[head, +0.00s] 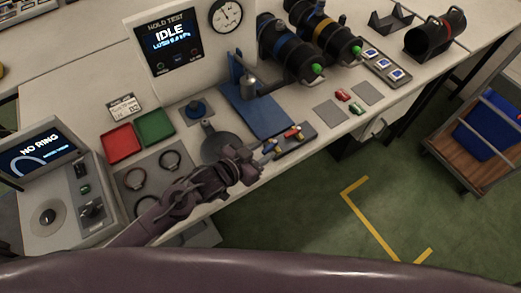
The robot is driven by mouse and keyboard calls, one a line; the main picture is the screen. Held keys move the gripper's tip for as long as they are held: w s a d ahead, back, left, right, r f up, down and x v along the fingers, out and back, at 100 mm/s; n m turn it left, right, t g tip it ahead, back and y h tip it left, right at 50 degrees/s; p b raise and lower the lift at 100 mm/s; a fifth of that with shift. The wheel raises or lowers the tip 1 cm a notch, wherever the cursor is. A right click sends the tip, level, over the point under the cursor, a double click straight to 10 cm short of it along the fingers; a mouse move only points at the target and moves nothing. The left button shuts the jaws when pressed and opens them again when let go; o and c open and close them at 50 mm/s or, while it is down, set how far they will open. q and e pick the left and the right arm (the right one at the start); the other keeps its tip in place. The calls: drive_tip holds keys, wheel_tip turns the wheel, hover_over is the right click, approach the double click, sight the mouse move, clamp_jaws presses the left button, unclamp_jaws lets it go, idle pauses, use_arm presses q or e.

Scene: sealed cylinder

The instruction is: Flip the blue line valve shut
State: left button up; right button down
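A dark valve block (303,138) sits at the front edge of the bench in the head view. Small red and yellow fittings (293,132) lie along it. A small blue piece (269,147) at its left end appears to be the blue line valve; its lever angle is too small to tell. My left gripper (262,154) comes in from the lower left and is right at this blue piece. I cannot tell whether it touches it or whether its fingers are open. My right gripper is not in view.
A blue plate with a clamp stand (255,108) is behind the block. Red (121,143) and green (155,127) trays lie left. Green floor is open in front, with a cart (480,135) at right.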

use_arm(q)
clamp_jaws()
drive_tip(key=shift+w+a+m+g+h, duration=0.2)
drive_tip(key=shift+m+g+h, duration=0.1)
drive_tip(key=shift+m+h, duration=0.15)
drive_tip(key=shift+w+a+m+g+h, duration=0.15)
drive_tip(key=shift+w+m+g+h, duration=0.05)
drive_tip(key=shift+m+g+h, duration=0.25)
drive_tip(key=shift+w+a+m+g+h, duration=0.15)
drive_tip(key=shift+m+g+h, duration=0.15)
drive_tip(key=shift+m+g, duration=0.2)
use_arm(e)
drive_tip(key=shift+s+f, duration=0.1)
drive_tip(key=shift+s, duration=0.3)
use_arm(q)
unclamp_jaws()
drive_tip(key=shift+s+a, duration=0.1)
